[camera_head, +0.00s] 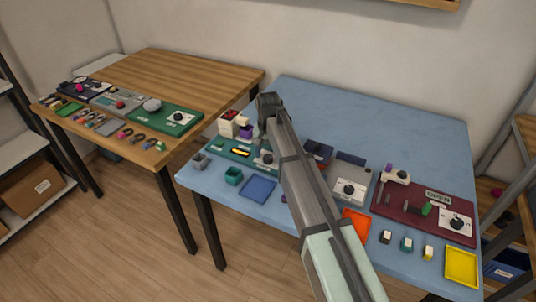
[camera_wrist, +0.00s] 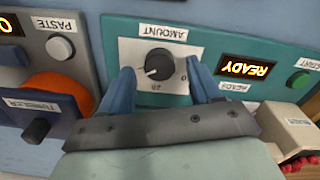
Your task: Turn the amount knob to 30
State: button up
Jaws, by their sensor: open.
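The amount knob (camera_wrist: 160,64) is a dark round knob on a white plate (camera_wrist: 127,50) labelled AMOUNT, set in a teal panel (camera_wrist: 200,28). Its white pointer mark points to the lower left in the wrist view. Small scale numbers around it are hard to read. My gripper (camera_wrist: 160,74) is open, with one blue finger on each side of the knob. I cannot tell whether either finger touches it. In the head view the teal panel (camera_head: 228,150) stands at the left of the blue table, and my arm hides much of the gripper area.
Beside the knob are a lit READY display (camera_wrist: 244,68) and a green START button (camera_wrist: 298,80). A grey panel with a PASTE button (camera_wrist: 60,47), an orange round part (camera_wrist: 62,88) and a TUMBLER knob (camera_wrist: 37,130) lies on the other side. A blue tray (camera_head: 258,189) lies in front.

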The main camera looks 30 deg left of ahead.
notch_tip(320, 180, up, 13)
dwell(0.4)
dwell(0.4)
notch_tip(320, 180, up, 7)
send_over(268, 156)
jog(key=shift+s, duration=0.15)
dwell(0.4)
